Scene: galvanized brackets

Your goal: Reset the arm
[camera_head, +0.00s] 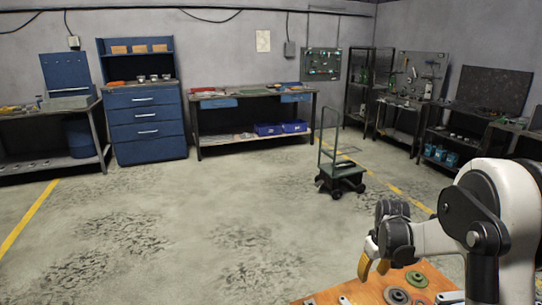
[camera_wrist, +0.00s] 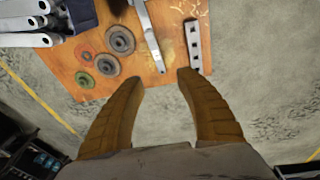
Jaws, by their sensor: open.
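My gripper (camera_head: 374,266) is at the lower right of the head view, above the far edge of a wooden work surface (camera_head: 345,290). In the wrist view its two brown ribbed fingers (camera_wrist: 158,90) are spread apart with nothing between them. The wooden surface also shows in the wrist view (camera_wrist: 165,88), just beyond the fingertips. My white and black arm bends down from the right in the head view and hides part of the surface.
Round grey and green discs (camera_wrist: 120,40) and a long metal bracket (camera_wrist: 148,35) lie on the wood. A perforated grey bar (camera_wrist: 193,45) lies near the right fingertip. A green cart (camera_head: 340,178) stands on open floor. Workbenches (camera_head: 250,93) and a blue cabinet (camera_head: 146,125) line the walls.

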